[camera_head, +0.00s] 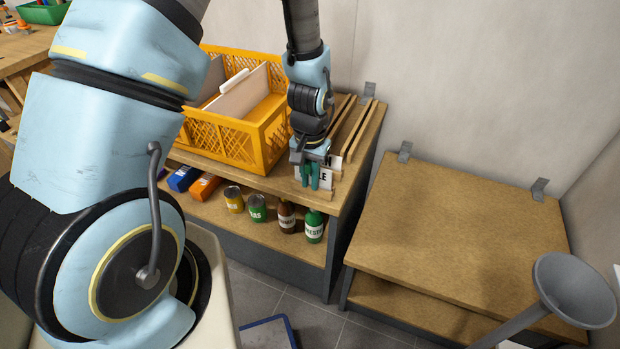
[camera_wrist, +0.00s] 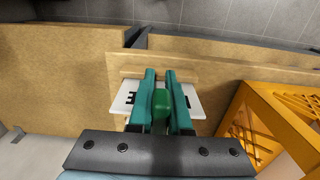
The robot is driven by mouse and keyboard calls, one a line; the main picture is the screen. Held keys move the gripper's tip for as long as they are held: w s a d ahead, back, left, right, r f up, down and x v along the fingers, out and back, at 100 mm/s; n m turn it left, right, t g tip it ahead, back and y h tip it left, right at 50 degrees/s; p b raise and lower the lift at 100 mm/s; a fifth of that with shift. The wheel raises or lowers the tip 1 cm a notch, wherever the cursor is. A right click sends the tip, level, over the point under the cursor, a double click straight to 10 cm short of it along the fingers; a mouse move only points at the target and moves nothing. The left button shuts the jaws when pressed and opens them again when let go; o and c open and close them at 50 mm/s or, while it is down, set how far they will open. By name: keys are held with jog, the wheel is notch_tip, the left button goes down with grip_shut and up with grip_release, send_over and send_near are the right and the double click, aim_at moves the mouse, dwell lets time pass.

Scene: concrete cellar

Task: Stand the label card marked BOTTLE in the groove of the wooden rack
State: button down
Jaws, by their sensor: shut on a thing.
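The white label card (camera_head: 327,181) with dark letters ending in LE is held at the front of the shelf top. The rest of its word is hidden behind my fingers. My gripper (camera_head: 310,178) points down and is shut on the card. In the wrist view the card (camera_wrist: 122,102) shows on both sides of the teal fingers (camera_wrist: 161,100), with a green block between them. A pale wooden strip (camera_wrist: 122,73), seemingly part of the wooden rack, lies just beyond the card. I cannot tell whether the card's lower edge is in a groove.
An orange crate (camera_head: 222,141) with upright dividers stands close left of my gripper. Wooden slats (camera_head: 364,117) lie behind it at right. Labelled cans and bottles (camera_head: 314,226) stand on the shelf below. The lower table (camera_head: 460,235) at right is bare.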

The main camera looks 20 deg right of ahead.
jog(key=shift+f, duration=0.25)
jog(key=shift+r, duration=0.25)
dwell(0.4)
jog(key=c, duration=0.8)
grip_release()
jog(key=shift+r, duration=0.1)
notch_tip(320, 180, up, 11)
jog(key=shift+f+b, duration=0.2)
jog(key=shift+b, duration=0.55)
